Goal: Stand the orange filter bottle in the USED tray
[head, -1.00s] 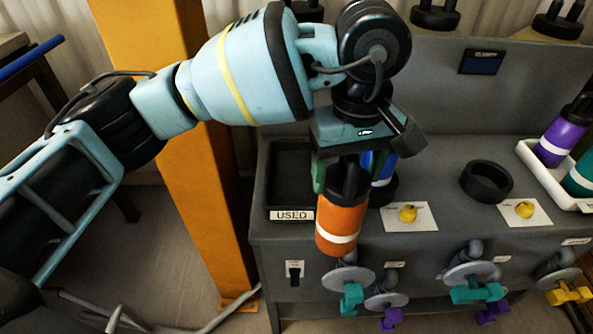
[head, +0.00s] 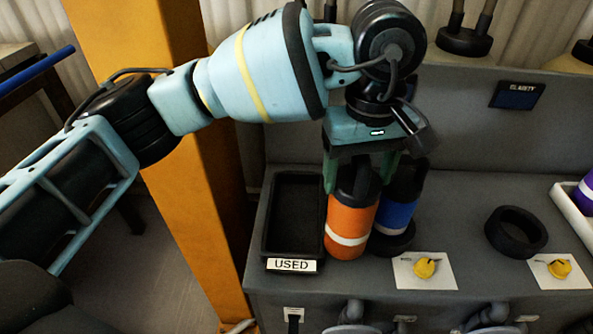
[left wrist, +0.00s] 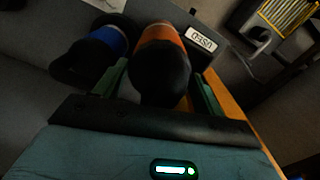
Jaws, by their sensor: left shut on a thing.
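The orange filter bottle (head: 350,222) has a black top and a white band, and is roughly upright. My left gripper (head: 360,172) is shut on its black top from above; the bottle also shows between the fingers in the left wrist view (left wrist: 160,72). The black USED tray (head: 293,225) with its white label is just left of the bottle in the head view. It looks empty. Whether the bottle's base touches the bench is not clear. My right gripper is not in view.
A blue bottle (head: 394,214) stands in a black ring close to the right of the orange bottle. An empty black ring (head: 516,231), white cards with yellow pieces (head: 425,268) and a white tray (head: 574,212) lie farther right. An orange post (head: 170,170) stands left of the bench.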

